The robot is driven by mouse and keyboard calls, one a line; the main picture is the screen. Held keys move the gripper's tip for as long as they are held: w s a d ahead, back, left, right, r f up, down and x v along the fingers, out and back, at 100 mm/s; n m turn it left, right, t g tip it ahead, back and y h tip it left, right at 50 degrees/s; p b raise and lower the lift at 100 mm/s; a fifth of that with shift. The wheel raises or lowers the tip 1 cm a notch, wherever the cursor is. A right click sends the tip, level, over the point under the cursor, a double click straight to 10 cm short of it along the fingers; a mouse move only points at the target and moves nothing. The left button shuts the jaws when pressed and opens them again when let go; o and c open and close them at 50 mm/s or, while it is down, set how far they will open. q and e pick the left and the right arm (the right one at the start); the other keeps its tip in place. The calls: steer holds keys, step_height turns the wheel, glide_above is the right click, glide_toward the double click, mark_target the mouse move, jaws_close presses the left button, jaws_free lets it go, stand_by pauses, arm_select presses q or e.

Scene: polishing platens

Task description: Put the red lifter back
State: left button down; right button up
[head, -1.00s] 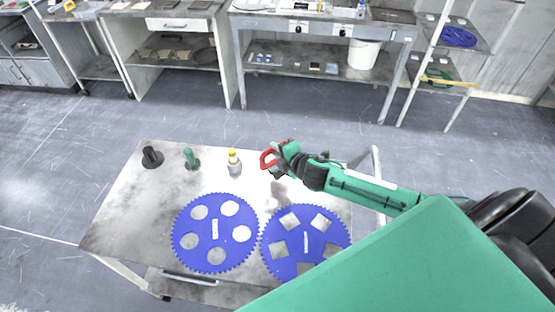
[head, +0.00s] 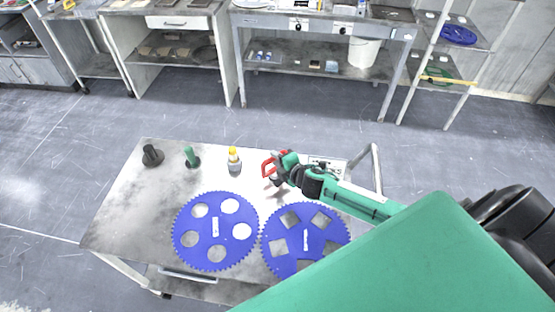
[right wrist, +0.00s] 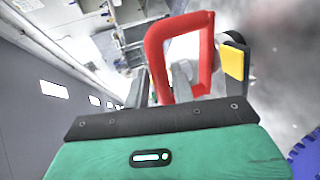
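The red lifter (head: 270,166) is at the tip of my right gripper (head: 277,170), above the back right part of the table (head: 120,215). In the right wrist view the lifter's red loop handle (right wrist: 205,50) stands up between the fingers, with a grey part in the loop. My right gripper (right wrist: 190,75) looks shut on it; the exact contact is partly hidden. A shadow lies on the tabletop just below. My left gripper is not in view.
Two blue toothed discs lie at the front, one with round holes (head: 215,232), one with square holes (head: 306,240). A black knob-like piece (head: 152,156), a green-handled piece (head: 192,157) and a yellow-capped bottle (head: 234,161) stand along the back. A white labelled item (head: 326,164) is behind my arm.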

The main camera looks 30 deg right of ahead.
steer(key=shift+o, duration=1.1)
steer(key=shift+r, duration=0.15)
steer(key=b+v, duration=0.3)
steer(key=v, duration=0.9)
